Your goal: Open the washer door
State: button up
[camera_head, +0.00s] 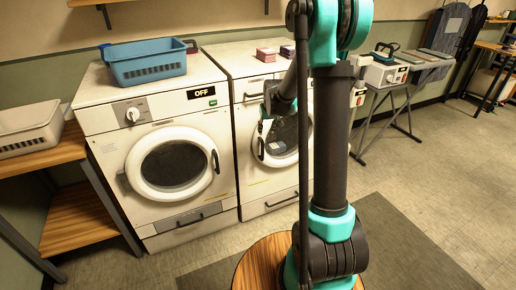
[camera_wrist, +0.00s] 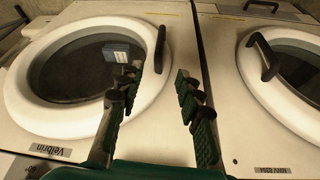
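The white front-loading machine at left (camera_head: 160,130) has a shut round door with dark glass (camera_head: 173,165) and a black handle (camera_head: 215,161) on its right rim. In the wrist view, this door's white ring (camera_wrist: 20,100) and handle (camera_wrist: 160,48) show at left. A second white machine (camera_head: 245,92) stands to its right, with a shut round door and a handle (camera_head: 260,148) on the left rim, partly hidden by my arm. My gripper (camera_wrist: 157,78) is open and empty, pointed at the panel between the doors. The left handle shows beyond its fingertips, without visible contact.
A blue basket (camera_head: 147,69) sits on the left machine, which has an OFF display (camera_head: 201,93). Small boxes (camera_head: 266,55) lie on the right one. A wooden shelf unit (camera_head: 80,215) with a pale basket stands at left. Floor in front is mostly clear; a round wooden stool-like top (camera_head: 250,270) is near my arm.

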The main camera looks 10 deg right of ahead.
aim_at(263, 147)
jog(key=x, duration=1.7)
grip_shut()
